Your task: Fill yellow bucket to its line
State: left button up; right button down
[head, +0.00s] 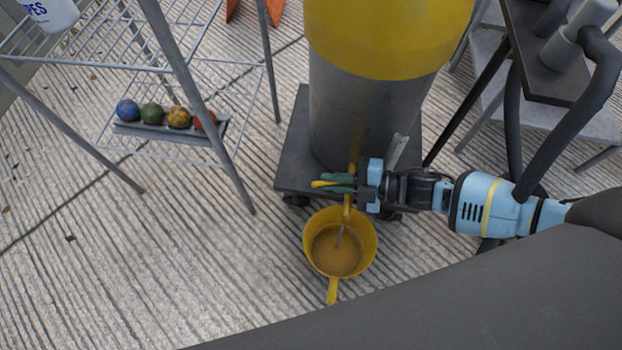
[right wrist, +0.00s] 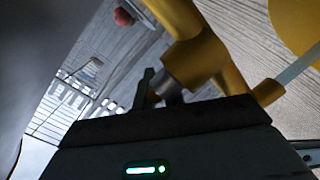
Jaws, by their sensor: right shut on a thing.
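The yellow bucket (head: 312,232) stands on the ground below the tank's yellow tap (head: 347,211). A pale stream (head: 340,236) runs from the spout into it; the inside looks brownish. I cannot make out the fill line or the exact level. In the right wrist view the bucket (right wrist: 295,22) shows only as a curved yellow edge, with the tap (right wrist: 200,55) in front. My right gripper (head: 340,184) is shut at the tap, on its handle (head: 321,184), above the bucket. Its jaws hide part of the tap. My left gripper is not in view.
The grey and yellow tank (head: 360,110) stands on a dark wheeled base (head: 290,160). A wire rack (head: 185,150) at left holds several coloured balls (head: 150,114). A dark table (head: 545,55) and grey steps stand at right. Ground left of the bucket is clear.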

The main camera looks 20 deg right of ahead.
jog(key=shift+s+a+n+g, duration=0.1)
jog(key=shift+n+g, duration=0.3)
jog(key=shift+s+g+y, duration=0.1)
jog(key=shift+g+y, duration=0.2)
jog(key=c, duration=1.5)
grip_release()
jog(key=p+v, duration=0.1)
jog(key=v, duration=0.7)
jog(key=shift+p, duration=0.3)
